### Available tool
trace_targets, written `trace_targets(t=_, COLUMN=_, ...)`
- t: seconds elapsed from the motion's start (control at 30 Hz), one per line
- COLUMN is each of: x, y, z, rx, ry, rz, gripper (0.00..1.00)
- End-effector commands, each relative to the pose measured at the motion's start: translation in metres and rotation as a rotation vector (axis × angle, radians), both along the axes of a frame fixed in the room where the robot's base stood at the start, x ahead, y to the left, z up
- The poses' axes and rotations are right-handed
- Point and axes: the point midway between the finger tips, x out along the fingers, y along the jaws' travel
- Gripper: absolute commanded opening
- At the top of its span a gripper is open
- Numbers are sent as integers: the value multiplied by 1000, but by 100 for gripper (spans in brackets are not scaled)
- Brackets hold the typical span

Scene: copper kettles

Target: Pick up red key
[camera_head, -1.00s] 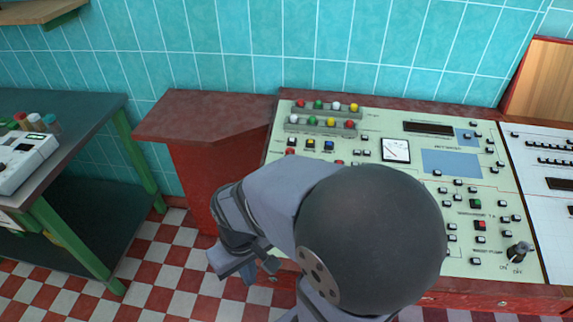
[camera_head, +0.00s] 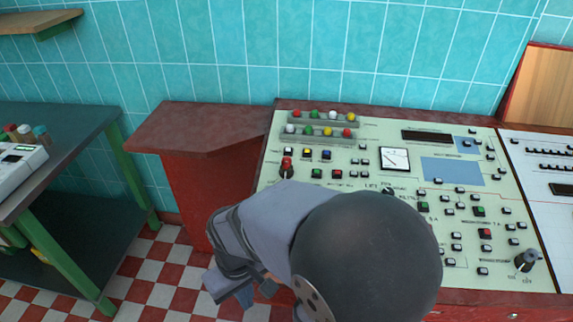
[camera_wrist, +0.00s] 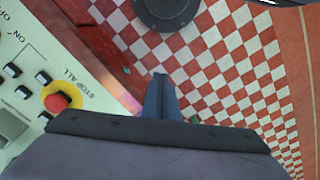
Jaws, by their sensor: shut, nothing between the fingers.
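A red-topped piece (camera_head: 287,167) stands up from the upper left of the pale green control panel (camera_head: 350,125) in the head view. It looks like the red key, but it is small, so its exact shape is hard to tell. My gripper (camera_head: 238,292) is low in the head view, below the panel's left front edge and well apart from the red piece. In the wrist view, my gripper's fingers (camera_wrist: 160,98) are together and empty over the checkered floor. My arm hides the front left of the panel in the head view.
In the wrist view a red stop button (camera_wrist: 58,102) on a yellow ring sits on the panel's edge. A red side counter (camera_head: 200,130) adjoins the panel. A green-legged table (camera_head: 75,120) stands left. Several coloured lamps (camera_head: 325,115) line the panel's back.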

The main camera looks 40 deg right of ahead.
Motion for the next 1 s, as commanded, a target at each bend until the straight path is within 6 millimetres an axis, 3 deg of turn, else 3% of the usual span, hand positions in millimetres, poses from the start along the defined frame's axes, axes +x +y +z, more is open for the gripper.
trace_targets(t=0.33, x=0, y=0, z=0, rx=0, ry=0, rz=0, gripper=0)
trace_targets(t=0.53, x=0, y=0, z=0, rx=0, ry=0, rz=0, gripper=46)
trace_targets(t=0.87, x=2, y=0, z=0, rx=-2, ry=-8, rz=2, gripper=46)
trace_targets(t=1.0, x=21, y=-5, z=0, rx=-19, ry=-89, rz=21, gripper=46)
